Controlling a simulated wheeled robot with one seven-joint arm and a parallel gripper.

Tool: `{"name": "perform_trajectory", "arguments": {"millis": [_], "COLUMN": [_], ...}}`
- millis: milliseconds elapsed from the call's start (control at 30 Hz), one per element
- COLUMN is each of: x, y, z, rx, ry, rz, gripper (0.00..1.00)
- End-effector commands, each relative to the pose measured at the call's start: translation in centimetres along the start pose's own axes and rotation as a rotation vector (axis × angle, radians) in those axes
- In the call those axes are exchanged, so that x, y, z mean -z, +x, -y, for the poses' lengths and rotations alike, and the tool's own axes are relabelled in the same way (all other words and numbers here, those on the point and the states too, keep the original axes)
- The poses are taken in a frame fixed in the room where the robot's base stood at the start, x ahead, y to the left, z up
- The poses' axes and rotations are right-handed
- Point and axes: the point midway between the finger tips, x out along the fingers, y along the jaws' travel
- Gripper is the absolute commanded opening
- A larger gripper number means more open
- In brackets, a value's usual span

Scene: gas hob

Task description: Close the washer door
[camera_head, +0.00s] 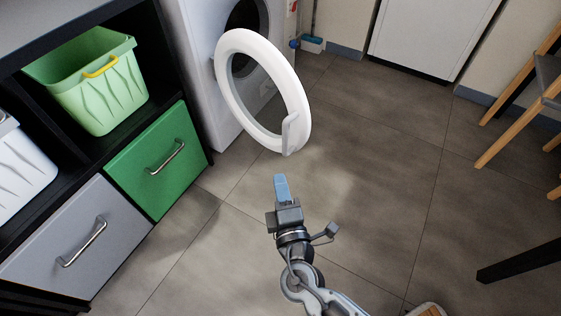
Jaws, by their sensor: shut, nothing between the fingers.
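The washer (197,75) is a white machine at the upper left of the middle, with a dark round opening. Its round white door (226,92) stands wide open, swung out from the front over the floor. A light grey handle (290,133) sits on the door's lower right rim. My gripper (281,181), with blue fingers, is shut and empty. In the picture it lies just below the door's rim, apart from it, over the floor.
A black shelf unit at the left holds a green basket (105,95), a white basket (20,170), a green drawer (150,165) and a grey drawer (75,240). Chair legs (508,135) stand at the right. The tiled floor (375,170) between is clear.

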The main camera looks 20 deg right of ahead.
Motion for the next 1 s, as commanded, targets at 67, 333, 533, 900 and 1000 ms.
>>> {"name": "perform_trajectory", "arguments": {"millis": [67,333,533,900,1000], "x": [-0.1,-0.1,-0.4,-2.9,-3.0], "y": [1.1,6.2,9.8,12.1,12.1], "z": [-0.1,-0.1,0.0,0.0,0.0], "rx": [0.0,0.0,0.001,0.003,0.003], "ry": [0.002,0.003,0.002,0.002,0.002], "rz": [0.001,0.002,0.003,0.001,0.0], "gripper": [0.0,0.0,0.0,0.0,0.0]}}
